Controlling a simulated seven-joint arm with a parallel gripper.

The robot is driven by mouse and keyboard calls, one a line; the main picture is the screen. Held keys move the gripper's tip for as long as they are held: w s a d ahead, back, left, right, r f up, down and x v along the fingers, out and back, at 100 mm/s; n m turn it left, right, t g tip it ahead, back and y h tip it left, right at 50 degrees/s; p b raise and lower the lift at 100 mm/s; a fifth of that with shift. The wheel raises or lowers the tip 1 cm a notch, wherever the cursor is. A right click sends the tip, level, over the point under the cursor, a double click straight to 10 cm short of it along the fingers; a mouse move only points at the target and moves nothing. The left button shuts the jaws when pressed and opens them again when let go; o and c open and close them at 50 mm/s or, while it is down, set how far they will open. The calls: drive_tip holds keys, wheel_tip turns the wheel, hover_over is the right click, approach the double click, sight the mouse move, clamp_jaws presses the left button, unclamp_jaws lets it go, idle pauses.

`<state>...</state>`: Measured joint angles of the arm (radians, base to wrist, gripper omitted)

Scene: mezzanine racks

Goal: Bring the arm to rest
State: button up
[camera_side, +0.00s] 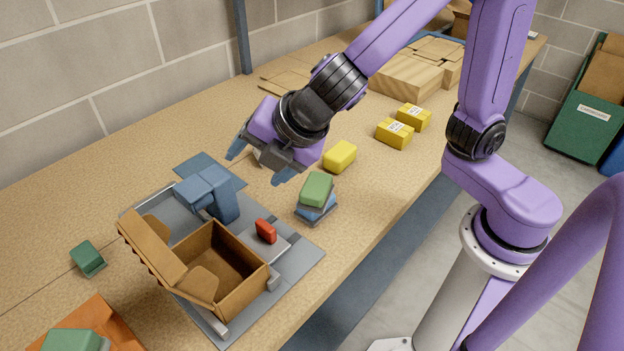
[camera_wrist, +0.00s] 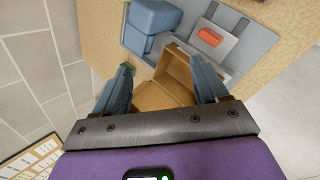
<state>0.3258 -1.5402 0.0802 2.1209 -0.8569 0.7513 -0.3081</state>
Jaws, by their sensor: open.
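My gripper (camera_side: 262,160) is open with nothing between its fingers. It hangs in the air above the bench, behind the stacked blocks and up from the grey plate. In the wrist view its two blue fingers (camera_wrist: 158,90) stand wide apart, with an open cardboard box (camera_wrist: 178,70) below and beyond them. The same box (camera_side: 232,292) stands on the grey plate in the side view, its flaps raised.
A blue fixture (camera_side: 210,192) stands behind the box. A green block on a blue one (camera_side: 316,189), a yellow block (camera_side: 340,156) and two yellow cartons (camera_side: 394,134) are on the bench (camera_side: 370,205). A green block (camera_side: 88,258) lies at left. Wooden boxes (camera_side: 405,78) stand at the back.

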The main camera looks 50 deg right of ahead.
drive_tip(key=s+d+f+m+g, duration=0.2)
drive_tip(key=s+d+m, duration=0.3)
drive_tip(key=s+d, duration=0.4)
drive_tip(key=s+d+f+m+g+h, duration=0.1)
drive_tip(key=s+d+f+m+g, duration=0.1)
drive_tip(key=s+d+m+g, duration=0.3)
drive_tip(key=s+d+m, duration=0.1)
drive_tip(key=s+d, duration=0.3)
drive_tip(key=d, duration=0.1)
drive_tip(key=shift+d+m, duration=0.2)
drive_tip(key=shift+m, duration=0.1)
drive_tip(key=shift+f, duration=0.1)
